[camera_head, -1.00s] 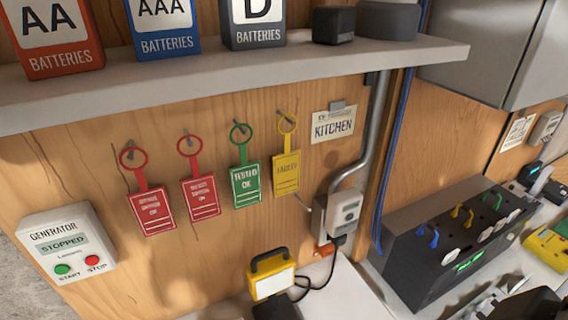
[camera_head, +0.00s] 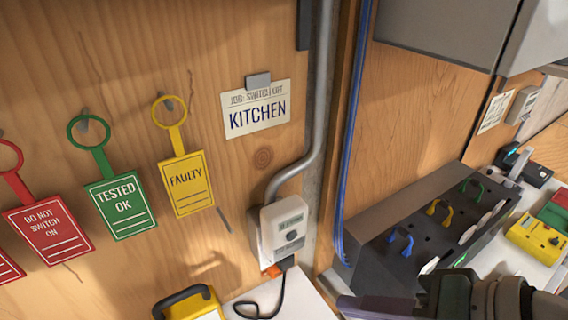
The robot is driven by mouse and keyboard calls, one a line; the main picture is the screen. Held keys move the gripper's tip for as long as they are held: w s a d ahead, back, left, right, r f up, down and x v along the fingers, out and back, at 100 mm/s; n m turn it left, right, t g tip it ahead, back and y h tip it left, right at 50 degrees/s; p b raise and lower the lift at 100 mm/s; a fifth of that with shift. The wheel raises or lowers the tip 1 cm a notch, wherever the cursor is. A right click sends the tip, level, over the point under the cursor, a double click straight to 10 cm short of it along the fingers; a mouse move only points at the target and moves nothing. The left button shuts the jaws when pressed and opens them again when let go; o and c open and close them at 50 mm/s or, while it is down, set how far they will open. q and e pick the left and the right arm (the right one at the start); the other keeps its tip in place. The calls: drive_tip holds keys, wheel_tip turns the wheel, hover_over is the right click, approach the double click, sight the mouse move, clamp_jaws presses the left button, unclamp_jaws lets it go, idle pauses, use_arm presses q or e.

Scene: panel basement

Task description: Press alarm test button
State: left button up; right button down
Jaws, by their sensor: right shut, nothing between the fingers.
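I cannot read an alarm label on anything in view. A smaller pale box (camera_head: 523,105) hangs on the far right wall, too small to make out a button. My right gripper (camera_head: 375,306) comes in at the bottom right, shut and empty, its dark fingers pointing left. It appears in front of and below the black case, apart from the wall unit. My left gripper is out of view.
Red, green (camera_head: 121,208) and yellow (camera_head: 186,184) tags hang on the panel beside a KITCHEN card (camera_head: 256,108). A conduit (camera_head: 322,110) runs down to the wall unit. A black case (camera_head: 432,215) with coloured handles and a yellow device (camera_head: 538,238) stand right. A yellow-framed lamp (camera_head: 190,304) sits below.

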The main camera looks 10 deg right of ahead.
sight(292, 236)
idle(0.3)
drive_tip(key=w+a+b, duration=0.2)
drive_tip(key=w+a, duration=0.1)
drive_tip(key=w, duration=0.5)
drive_tip(key=shift+w+b, duration=0.15)
drive_tip(key=shift+b, duration=0.2)
idle(1.0)
idle(0.8)
